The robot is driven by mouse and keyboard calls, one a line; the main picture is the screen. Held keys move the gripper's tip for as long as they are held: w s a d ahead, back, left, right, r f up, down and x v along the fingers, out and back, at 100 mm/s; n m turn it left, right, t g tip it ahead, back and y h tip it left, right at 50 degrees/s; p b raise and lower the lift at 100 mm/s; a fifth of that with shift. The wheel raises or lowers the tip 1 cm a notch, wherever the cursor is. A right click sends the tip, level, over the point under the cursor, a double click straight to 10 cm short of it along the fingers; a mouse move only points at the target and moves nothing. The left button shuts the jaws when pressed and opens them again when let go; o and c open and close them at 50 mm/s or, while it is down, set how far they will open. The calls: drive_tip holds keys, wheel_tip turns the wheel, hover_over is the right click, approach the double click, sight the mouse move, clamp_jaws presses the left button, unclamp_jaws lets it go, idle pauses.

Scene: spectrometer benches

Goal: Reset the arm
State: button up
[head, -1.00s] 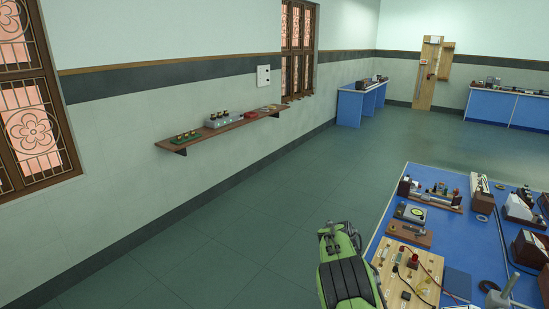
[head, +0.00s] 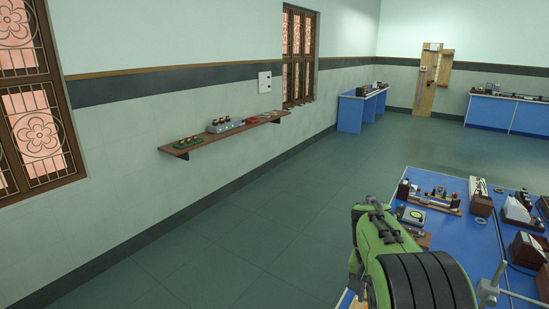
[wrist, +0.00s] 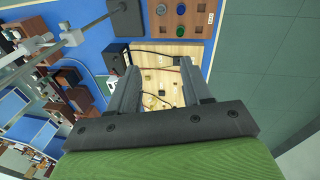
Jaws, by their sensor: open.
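My gripper (wrist: 160,78) shows in the wrist view with its two grey fingers apart and nothing between them. In the head view, my green and black arm (head: 415,275) stands raised at the lower right, in front of the blue bench (head: 455,240). It hides part of the bench and most of the circuit board. The fingers cannot be made out in the head view.
The blue bench carries several instruments, with a metal stand (head: 490,285) close to the right of my arm. A wall shelf (head: 225,134) with small apparatus is at the left. Open floor (head: 270,220) lies between wall and bench. More benches (head: 505,112) stand at the back.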

drive_tip(key=s+a+r+n+t+y, duration=0.25)
drive_tip(key=s+r, duration=0.45)
drive_tip(key=s, duration=0.4)
drive_tip(key=s+a+f+n+t+b, duration=0.1)
drive_tip(key=s+a+n+t, duration=0.2)
drive_tip(key=s, duration=1.1)
drive_tip(key=shift+s+a+b, duration=0.3)
drive_tip(key=shift+a+b, duration=0.1)
drive_tip(key=shift+a, duration=0.45)
drive_tip(key=shift+f+t, duration=0.1)
drive_tip(key=shift+t, duration=0.15)
